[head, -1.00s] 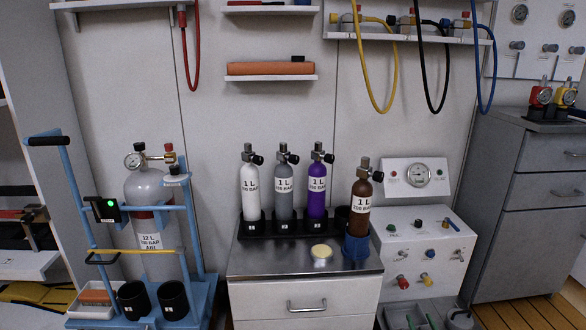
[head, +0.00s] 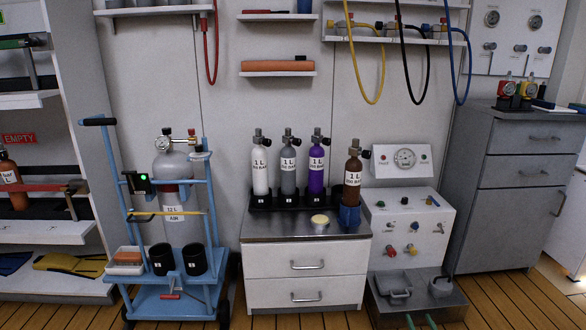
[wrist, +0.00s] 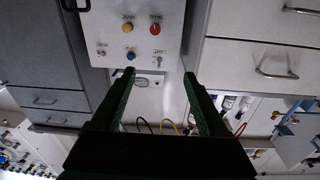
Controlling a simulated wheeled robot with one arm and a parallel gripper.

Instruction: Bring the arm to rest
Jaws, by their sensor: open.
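My gripper (wrist: 160,75) shows in the wrist view with its two dark fingers spread wide and nothing between them. Beyond the fingers is the white fill panel (wrist: 130,20) with its knobs, seen upside down. The same fill panel (head: 410,228) stands right of the white cabinet (head: 306,262).
Several small cylinders stand in a black rack (head: 290,203) on the cabinet; a brown cylinder (head: 352,178) sits in a blue holder (head: 349,215). A blue cart (head: 165,293) carries a large grey cylinder (head: 173,167). Wooden floor (head: 525,300) is open at lower right.

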